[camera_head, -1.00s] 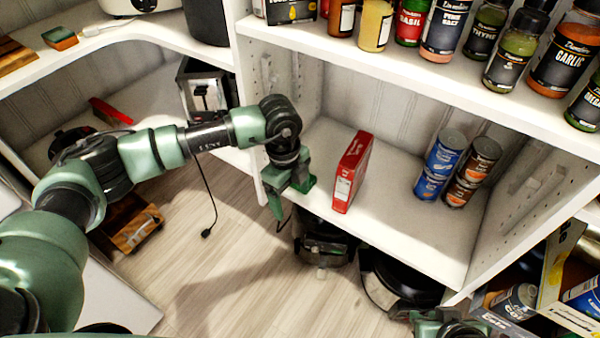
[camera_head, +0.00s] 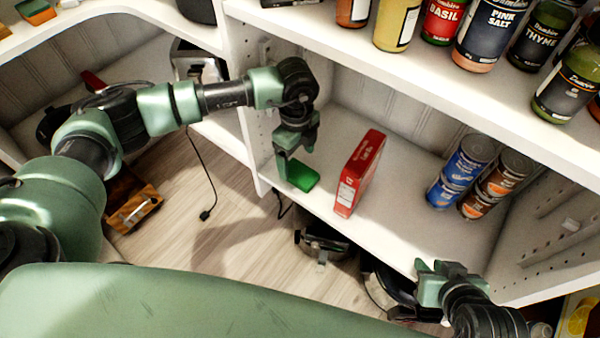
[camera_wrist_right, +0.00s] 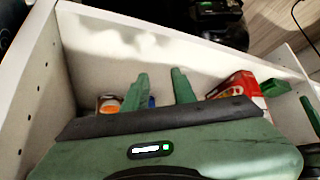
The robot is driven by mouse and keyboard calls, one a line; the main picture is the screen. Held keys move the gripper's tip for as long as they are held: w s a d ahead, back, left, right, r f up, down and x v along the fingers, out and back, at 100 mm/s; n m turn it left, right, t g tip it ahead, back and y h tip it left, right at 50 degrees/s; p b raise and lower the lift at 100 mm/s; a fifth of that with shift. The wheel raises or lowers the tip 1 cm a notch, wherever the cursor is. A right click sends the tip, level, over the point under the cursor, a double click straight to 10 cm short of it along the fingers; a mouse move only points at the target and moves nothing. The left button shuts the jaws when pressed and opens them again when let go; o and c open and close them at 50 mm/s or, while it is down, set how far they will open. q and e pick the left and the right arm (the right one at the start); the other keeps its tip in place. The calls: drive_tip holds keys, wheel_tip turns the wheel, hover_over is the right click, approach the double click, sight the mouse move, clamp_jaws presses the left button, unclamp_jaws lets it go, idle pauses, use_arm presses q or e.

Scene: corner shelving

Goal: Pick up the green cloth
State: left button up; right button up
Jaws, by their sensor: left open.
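The green cloth (camera_head: 302,178) lies flat and folded on the white lower shelf, near its left front edge, left of a red box. My left gripper (camera_head: 292,158) is open and points down just above and beside the cloth, hiding part of its far left side. I cannot tell whether a finger touches it. My right gripper (camera_head: 441,272) is low at the shelf's front edge, away from the cloth. In the right wrist view its two fingers (camera_wrist_right: 160,88) are apart with nothing held between them.
The red box (camera_head: 361,174) stands upright close to the cloth's right. Several blue and brown cans (camera_head: 465,170) are stacked farther right. The upper shelf (camera_head: 350,50), with spice jars, overhangs the back. The shelf middle is clear. A toaster (camera_head: 198,62) is at left.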

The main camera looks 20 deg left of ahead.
sight(300, 172)
use_arm(q)
drive_tip(key=f, duration=0.1)
drive_tip(key=f+b, duration=0.1)
drive_tip(key=f, duration=0.3)
drive_tip(key=shift+w+d+b, duration=0.1)
drive_tip(key=shift+d+b, duration=0.2)
drive_tip(key=shift+f, duration=0.1)
use_arm(e)
drive_tip(key=w+a+r+t+y, duration=0.1)
drive_tip(key=w+a+r+t, duration=0.1)
drive_tip(key=w+r+t, duration=0.2)
drive_tip(key=w+r, duration=0.1)
drive_tip(key=w, duration=0.1)
drive_tip(key=shift+w+a+r, duration=0.15)
drive_tip(key=shift+w+a, duration=0.1)
drive_tip(key=shift+w, duration=0.1)
use_arm(q)
drive_tip(key=c, duration=1.6)
drive_tip(key=shift+r, duration=0.2)
